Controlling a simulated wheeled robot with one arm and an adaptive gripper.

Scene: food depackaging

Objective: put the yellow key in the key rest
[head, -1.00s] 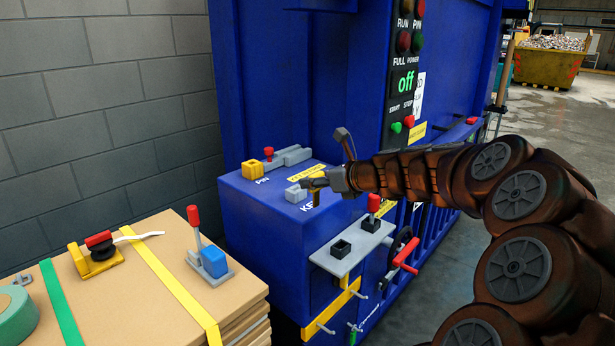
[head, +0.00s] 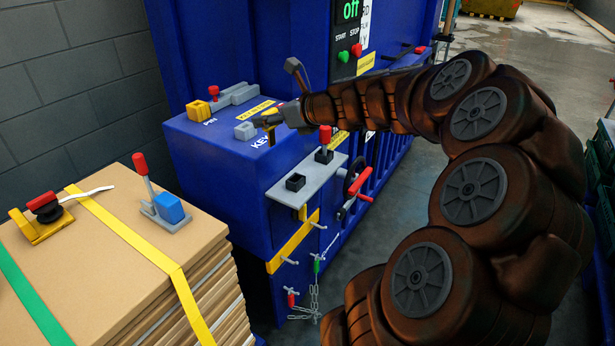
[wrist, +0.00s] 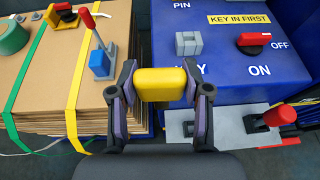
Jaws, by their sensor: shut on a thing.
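The yellow key (wrist: 167,84) is held between the two fingers of my gripper (wrist: 161,77) in the wrist view. In the head view my gripper (head: 268,122) is above the front part of the blue box top, just right of a grey slotted block (head: 245,130). The block also shows in the wrist view (wrist: 188,43), beyond the key, beside the "KEY" lettering. A grey shelf (head: 284,200) with a dark square socket (head: 295,182) sticks out lower at the box front. I cannot tell for sure which of these is the key rest.
A red switch (wrist: 254,39) marked OFF and ON sits on the box. A red lever (head: 325,136) rises from the shelf. A yellow block (head: 199,110) stands behind. Left is a strapped cardboard stack (head: 110,225) with a red-handled tool (head: 144,178).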

